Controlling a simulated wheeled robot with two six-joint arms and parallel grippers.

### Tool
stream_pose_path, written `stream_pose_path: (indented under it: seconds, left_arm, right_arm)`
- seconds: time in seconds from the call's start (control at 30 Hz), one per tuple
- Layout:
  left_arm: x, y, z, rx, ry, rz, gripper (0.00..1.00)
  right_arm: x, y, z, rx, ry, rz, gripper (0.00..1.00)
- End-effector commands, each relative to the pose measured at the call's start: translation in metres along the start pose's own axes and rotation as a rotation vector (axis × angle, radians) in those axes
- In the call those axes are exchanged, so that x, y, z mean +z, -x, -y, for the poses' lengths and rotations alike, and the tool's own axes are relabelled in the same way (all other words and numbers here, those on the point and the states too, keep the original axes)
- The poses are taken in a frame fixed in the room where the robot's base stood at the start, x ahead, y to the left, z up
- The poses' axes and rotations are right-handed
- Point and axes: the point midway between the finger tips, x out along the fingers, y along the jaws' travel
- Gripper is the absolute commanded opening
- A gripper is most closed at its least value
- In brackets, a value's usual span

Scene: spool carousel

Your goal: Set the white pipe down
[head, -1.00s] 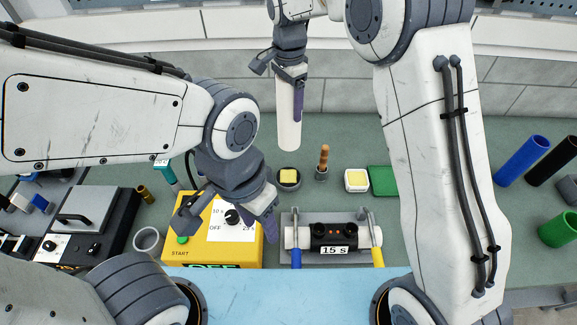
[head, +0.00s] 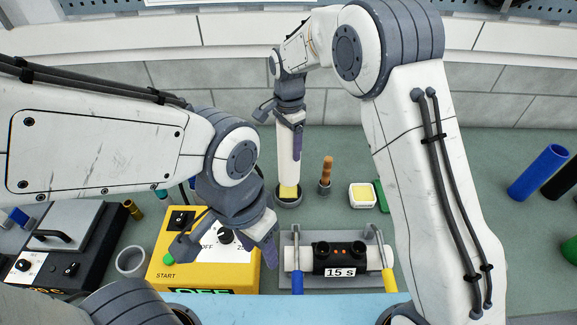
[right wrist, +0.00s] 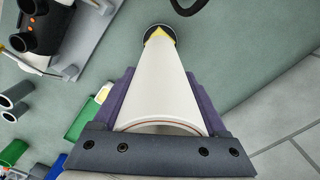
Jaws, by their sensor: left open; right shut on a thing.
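The white pipe (head: 288,160) is upright in my right gripper (head: 281,122), which is shut on its upper part. The pipe also shows in the right wrist view (right wrist: 165,85), between the two purple fingers. Its lower end is at a yellow pad (head: 289,191) in a round dark cup (head: 289,201). I cannot tell whether the pipe touches the pad. The cup and pad also show beyond the pipe's far end in the right wrist view. My left gripper (head: 222,247) is open and empty above the yellow START box (head: 205,274).
A wooden-handled tool (head: 327,171) stands in a small holder right of the cup. A white dish with a yellow pad (head: 362,195) and a green block (head: 381,196) are farther right. A clamp fixture marked 15 s (head: 339,259) is in front.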

Motion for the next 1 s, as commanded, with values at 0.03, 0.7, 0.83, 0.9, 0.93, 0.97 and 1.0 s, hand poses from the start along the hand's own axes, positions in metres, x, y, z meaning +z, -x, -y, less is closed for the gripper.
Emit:
stream_pose_path:
  seconds: [0.03, 0.7, 0.83, 0.9, 0.93, 0.97, 1.0]
  left_arm:
    - [0.0, 0.006, 0.0, 0.0, -0.001, 0.0, 0.5]
    - [-0.001, 0.021, -0.002, 0.0, -0.004, 0.0, 0.5]
    - [-0.001, 0.018, -0.001, 0.0, -0.004, 0.0, 0.5]
    - [-0.001, 0.019, -0.001, 0.0, -0.003, 0.0, 0.5]
    - [-0.001, 0.019, -0.001, 0.0, -0.003, 0.0, 0.5]
    - [-0.001, 0.019, -0.001, 0.0, -0.003, 0.0, 0.5]
    - [-0.001, 0.019, -0.001, 0.0, -0.003, 0.0, 0.5]
  right_arm:
    - [0.0, -0.005, -0.001, 0.003, 0.0, 0.001, 0.0]
    - [0.0, -0.056, 0.0, -0.002, 0.0, -0.001, 0.0]
    - [0.0, -0.059, 0.0, -0.002, 0.0, -0.001, 0.0]
    - [0.0, -0.059, 0.0, -0.001, 0.0, 0.0, 0.98]
    - [0.0, -0.059, 0.0, -0.001, 0.0, 0.0, 1.0]
    - [0.0, -0.059, 0.0, -0.001, 0.0, 0.0, 1.0]
    - [0.0, -0.059, 0.0, -0.001, 0.0, 0.0, 1.0]
